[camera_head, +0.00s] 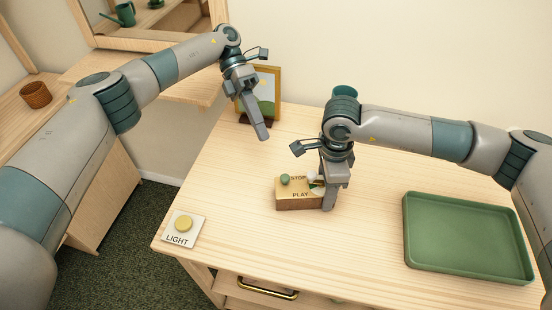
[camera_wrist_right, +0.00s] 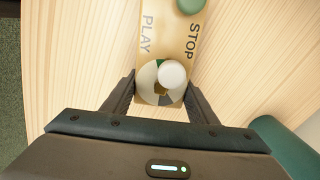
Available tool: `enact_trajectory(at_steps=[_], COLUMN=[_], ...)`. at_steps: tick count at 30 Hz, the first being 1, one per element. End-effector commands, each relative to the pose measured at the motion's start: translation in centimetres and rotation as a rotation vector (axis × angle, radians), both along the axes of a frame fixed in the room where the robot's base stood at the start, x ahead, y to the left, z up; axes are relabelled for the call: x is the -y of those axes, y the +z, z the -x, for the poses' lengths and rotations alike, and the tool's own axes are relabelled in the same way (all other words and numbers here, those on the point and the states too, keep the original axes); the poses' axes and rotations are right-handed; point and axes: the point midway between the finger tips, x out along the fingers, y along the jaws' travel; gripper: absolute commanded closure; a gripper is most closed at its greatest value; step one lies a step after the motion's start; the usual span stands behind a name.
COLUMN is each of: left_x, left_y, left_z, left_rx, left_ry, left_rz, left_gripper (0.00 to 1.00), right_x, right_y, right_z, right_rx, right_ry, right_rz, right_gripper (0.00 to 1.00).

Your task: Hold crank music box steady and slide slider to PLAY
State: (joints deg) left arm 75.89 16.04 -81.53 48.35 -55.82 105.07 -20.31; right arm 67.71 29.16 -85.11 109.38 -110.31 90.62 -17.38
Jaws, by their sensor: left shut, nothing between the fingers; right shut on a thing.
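The crank music box (camera_head: 292,204) is a small wooden box on the table, with STOP at the back of its top and PLAY at the front. Its green slider knob (camera_head: 285,180) sits at the left end on the STOP side; it also shows at the top edge of the right wrist view (camera_wrist_right: 190,5). My right gripper (camera_head: 327,202) is shut on the box's right end, with fingers on both sides in the wrist view (camera_wrist_right: 160,98). The white crank knob (camera_wrist_right: 172,74) is between them. My left gripper (camera_head: 264,134) is shut and empty, above the table behind the box.
A green tray (camera_head: 410,256) lies to the right. A LIGHT button plate (camera_head: 195,238) is at the front left corner. A picture frame (camera_head: 276,80) and a teal cup (camera_head: 345,91) stand at the back. The table left of the box is clear.

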Motion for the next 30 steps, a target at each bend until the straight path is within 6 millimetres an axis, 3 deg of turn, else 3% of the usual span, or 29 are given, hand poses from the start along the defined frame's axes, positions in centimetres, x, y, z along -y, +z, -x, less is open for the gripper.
enact_trajectory(at_steps=[9,19,30], left_x=[2.3,4.1,4.4], left_y=[-3.5,-4.0,-4.1], left_z=[3.7,6.3,6.6], left_rx=[-0.002,-0.001,0.000], left_ry=[-0.002,0.001,0.003], left_rz=[0.001,0.000,0.000], left_gripper=[1.00,1.00,1.00], right_x=[0.0,0.0,0.0], right_y=[0.1,0.1,0.1], right_z=[0.0,0.0,0.0], right_rx=[0.001,0.001,0.001], right_ry=[0.000,0.000,0.000], right_rz=[-0.001,-0.001,-0.001], right_gripper=[0.80,0.80,0.80])
